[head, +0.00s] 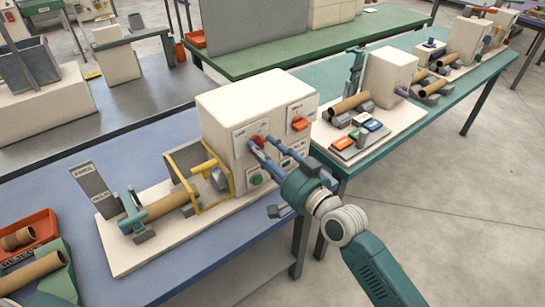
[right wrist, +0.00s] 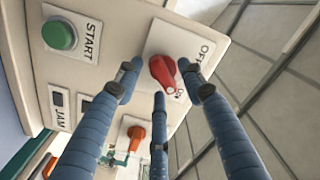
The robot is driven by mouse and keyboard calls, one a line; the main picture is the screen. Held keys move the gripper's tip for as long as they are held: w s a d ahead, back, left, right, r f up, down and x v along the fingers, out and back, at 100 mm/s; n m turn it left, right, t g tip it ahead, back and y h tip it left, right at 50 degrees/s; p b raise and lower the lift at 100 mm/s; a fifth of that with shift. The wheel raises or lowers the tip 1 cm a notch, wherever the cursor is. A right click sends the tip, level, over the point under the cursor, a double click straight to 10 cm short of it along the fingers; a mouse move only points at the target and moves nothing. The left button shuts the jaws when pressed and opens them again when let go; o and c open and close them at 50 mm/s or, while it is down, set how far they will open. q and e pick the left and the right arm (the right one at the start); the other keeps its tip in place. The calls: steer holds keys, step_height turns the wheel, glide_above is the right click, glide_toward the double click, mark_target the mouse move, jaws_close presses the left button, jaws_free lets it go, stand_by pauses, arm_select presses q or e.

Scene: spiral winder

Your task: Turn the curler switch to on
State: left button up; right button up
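A red rotary knob (head: 258,141) sits on the front panel of a cream machine box (head: 235,105). In the right wrist view the red knob (right wrist: 163,72) is on a white plate with OFF and ON marks. Its exact setting is hard to tell, and I see no readable curler name beside it. My right gripper (head: 260,147) has its blue fingers at the panel. In the right wrist view its fingertips (right wrist: 160,78) are spread around the knob, with a gap on the left side; contact on the right is unclear. My left gripper is not in view.
An orange knob (head: 300,123) sits to the right on the panel, and a green START button (head: 255,180) is below. A yellow guard frame (head: 212,183) and brown tube (head: 170,206) are left of the box. Open floor (head: 440,200) lies right.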

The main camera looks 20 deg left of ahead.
steer(key=v, duration=1.1)
steer(key=shift+s+d, duration=0.25)
steer(key=shift+d, duration=0.05)
steer(key=shift+f, duration=0.1)
